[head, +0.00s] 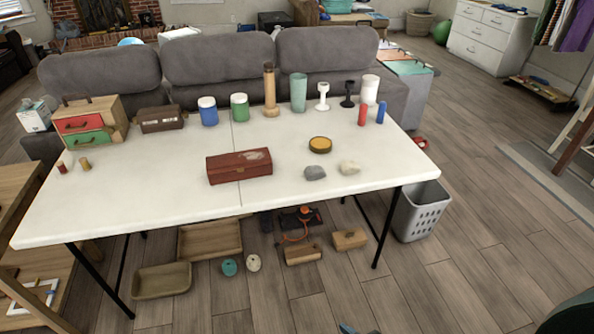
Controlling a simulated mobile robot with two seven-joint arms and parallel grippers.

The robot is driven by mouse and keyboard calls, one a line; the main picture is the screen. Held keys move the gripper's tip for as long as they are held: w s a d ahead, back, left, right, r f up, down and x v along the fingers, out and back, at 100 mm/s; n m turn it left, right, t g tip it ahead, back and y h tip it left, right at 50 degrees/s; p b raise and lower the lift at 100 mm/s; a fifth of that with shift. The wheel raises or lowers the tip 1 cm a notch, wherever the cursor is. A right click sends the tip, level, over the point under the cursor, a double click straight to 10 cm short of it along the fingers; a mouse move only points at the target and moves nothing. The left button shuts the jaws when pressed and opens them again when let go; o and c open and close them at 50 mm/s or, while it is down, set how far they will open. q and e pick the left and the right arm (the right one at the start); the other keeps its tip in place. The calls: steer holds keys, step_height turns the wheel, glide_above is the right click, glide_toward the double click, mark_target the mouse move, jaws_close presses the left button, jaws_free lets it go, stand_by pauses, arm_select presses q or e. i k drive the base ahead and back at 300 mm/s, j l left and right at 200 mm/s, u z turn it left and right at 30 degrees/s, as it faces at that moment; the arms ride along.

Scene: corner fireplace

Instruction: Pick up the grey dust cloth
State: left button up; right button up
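A small grey lump (315,173) lies on the front right part of the white folding table (120,205). It may be the crumpled grey dust cloth, but it is too small to tell cloth from stone. A cream lump (349,167) of similar size lies just to its right, apart from it. Neither of my grippers can be made out in the head view. Nothing touches the grey lump.
A round yellow-topped tin (320,145) sits just behind the lumps, and a red-brown box (239,165) lies to the left. Jars and cups line the back edge, near a grey sofa (215,65).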

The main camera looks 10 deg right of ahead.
mark_target(317, 172)
steer(key=u, duration=0.55)
steer(key=l+u, duration=0.55)
steer(key=u, duration=0.2)
steer(key=l+u, duration=0.35)
steer(key=k+l+u, duration=0.15)
steer(key=l, duration=0.15)
steer(key=k+l+u, duration=0.15)
steer(key=l, duration=0.2)
steer(key=k+l+u, duration=0.2)
steer(key=k+l, duration=0.1)
steer(key=l, duration=0.25)
steer(key=k+l, duration=0.15)
steer(key=l, duration=0.2)
steer(key=k+l+u, duration=0.1)
steer(key=l, duration=0.25)
